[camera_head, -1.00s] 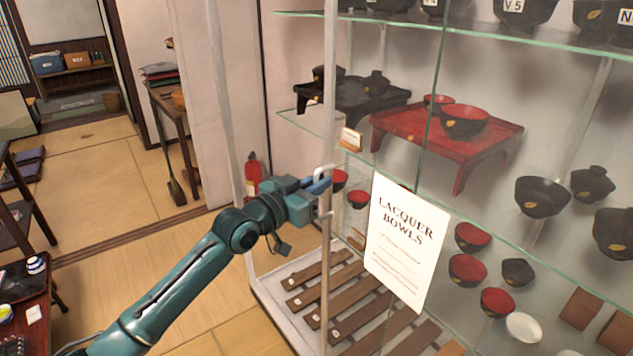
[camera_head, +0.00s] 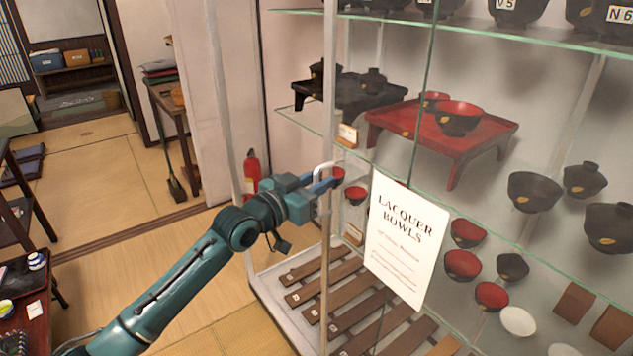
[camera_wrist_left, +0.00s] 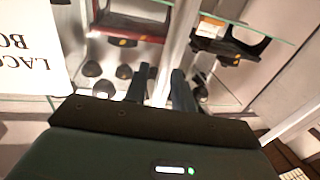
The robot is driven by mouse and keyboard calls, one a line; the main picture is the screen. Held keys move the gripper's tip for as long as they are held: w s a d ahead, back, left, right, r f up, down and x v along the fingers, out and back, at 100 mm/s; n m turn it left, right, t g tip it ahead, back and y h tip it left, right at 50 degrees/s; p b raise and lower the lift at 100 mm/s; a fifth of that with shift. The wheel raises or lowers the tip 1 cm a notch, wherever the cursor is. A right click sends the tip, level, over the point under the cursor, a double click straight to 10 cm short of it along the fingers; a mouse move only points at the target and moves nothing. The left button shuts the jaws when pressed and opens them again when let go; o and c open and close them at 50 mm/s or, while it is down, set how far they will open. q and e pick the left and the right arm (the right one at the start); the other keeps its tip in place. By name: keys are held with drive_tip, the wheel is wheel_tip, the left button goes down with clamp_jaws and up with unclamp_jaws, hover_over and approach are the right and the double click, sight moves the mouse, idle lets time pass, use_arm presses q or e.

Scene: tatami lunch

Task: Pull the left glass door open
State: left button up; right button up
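The left glass door is a clear pane in a pale frame, with a white "LACQUER BOWLS" sign (camera_head: 405,243) in front of the bowls. A white bracket-shaped handle (camera_head: 322,169) stands out from the pale upright post (camera_head: 328,110). My left gripper (camera_head: 328,184) is at the handle, its blue fingers close beside the post. In the left wrist view the fingers (camera_wrist_left: 161,72) are apart, with a pale upright post between and beyond them. The handle cannot be made out there, so contact is unclear. My right gripper is not in view.
Inside the cabinet, a red tray table (camera_head: 420,132), a black tray table (camera_head: 350,105) and several bowls stand on glass shelves. Wooden slats (camera_head: 335,290) lie at the bottom. A fire extinguisher (camera_head: 252,172) stands behind my arm. Tatami floor (camera_head: 95,185) is open at left.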

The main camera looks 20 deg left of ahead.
use_arm(q)
drive_tip(key=b+v, duration=0.2)
drive_tip(key=v, duration=1.1)
drive_tip(key=s+d+f+g+y+p, duration=0.1)
drive_tip(key=s+d+f, duration=0.2)
drive_tip(key=s+f, duration=0.3)
drive_tip(key=s+d+f+n+g+y, duration=0.1)
drive_tip(key=s+d+f+g+y, duration=0.1)
drive_tip(key=s+f, duration=0.5)
drive_tip(key=s+d+f+n+g+y+p, duration=0.1)
drive_tip(key=s+f, duration=0.5)
drive_tip(key=f, duration=0.9)
drive_tip(key=d+g, duration=0.1)
drive_tip(key=d, duration=0.1)
drive_tip(key=shift+s+d+y+p, duration=0.3)
drive_tip(key=shift+s+y, duration=0.05)
drive_tip(key=shift+y, duration=0.05)
